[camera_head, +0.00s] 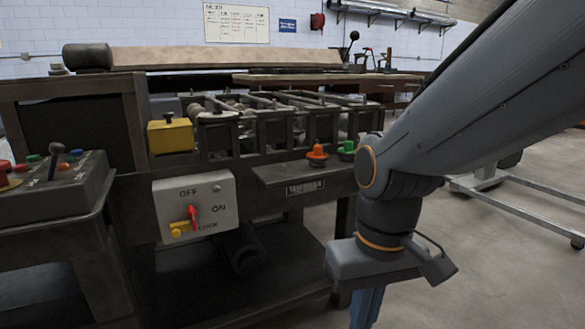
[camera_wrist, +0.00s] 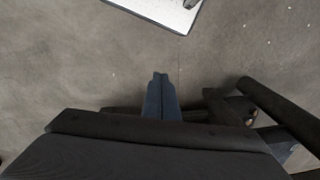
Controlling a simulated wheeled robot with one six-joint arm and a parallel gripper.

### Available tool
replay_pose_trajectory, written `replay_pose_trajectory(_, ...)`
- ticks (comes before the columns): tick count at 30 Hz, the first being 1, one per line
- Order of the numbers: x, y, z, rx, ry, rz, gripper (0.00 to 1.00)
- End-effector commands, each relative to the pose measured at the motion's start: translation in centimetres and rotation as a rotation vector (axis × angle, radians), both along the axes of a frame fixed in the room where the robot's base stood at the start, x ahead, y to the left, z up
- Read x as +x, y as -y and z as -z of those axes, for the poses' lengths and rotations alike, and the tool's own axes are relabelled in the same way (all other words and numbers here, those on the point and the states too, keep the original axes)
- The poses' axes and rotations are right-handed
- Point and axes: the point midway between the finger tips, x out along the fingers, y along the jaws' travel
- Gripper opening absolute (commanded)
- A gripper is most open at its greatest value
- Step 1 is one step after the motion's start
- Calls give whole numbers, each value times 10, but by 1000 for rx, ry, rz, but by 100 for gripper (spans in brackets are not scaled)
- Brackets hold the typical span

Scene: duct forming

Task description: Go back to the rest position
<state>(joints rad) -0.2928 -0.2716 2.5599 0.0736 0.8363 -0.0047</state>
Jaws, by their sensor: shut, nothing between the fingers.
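My gripper (camera_wrist: 160,80) points down over the grey concrete floor in the wrist view, its blue fingers together and empty. In the head view my arm reaches in from the upper right, and the blue fingers (camera_head: 367,308) show at the bottom edge, their tips cut off. My gripper is in front and to the right of the forming machine (camera_head: 290,140), apart from it.
A grey switch box (camera_head: 212,220) with a red handle is on the machine's front. A control box (camera_head: 50,195) stands at left. Orange (camera_head: 317,154) and green (camera_head: 346,150) knobs sit on a ledge. A metal-framed cart (camera_head: 520,210) stands at right. Floor between is clear.

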Motion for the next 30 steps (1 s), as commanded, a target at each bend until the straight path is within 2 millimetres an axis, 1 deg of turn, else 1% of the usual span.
replay_pose_trajectory(1,-3,3,-5,-1,-9,21,0)
replay_pose_trajectory(8,1,14,-21,-11,-6,52,0)
replay_pose_trajectory(14,2,28,-38,-21,-7,93,0)
replay_pose_trajectory(24,0,68,-81,-43,-10,201,0)
replay_pose_trajectory(30,-2,85,-93,-50,-11,245,0)
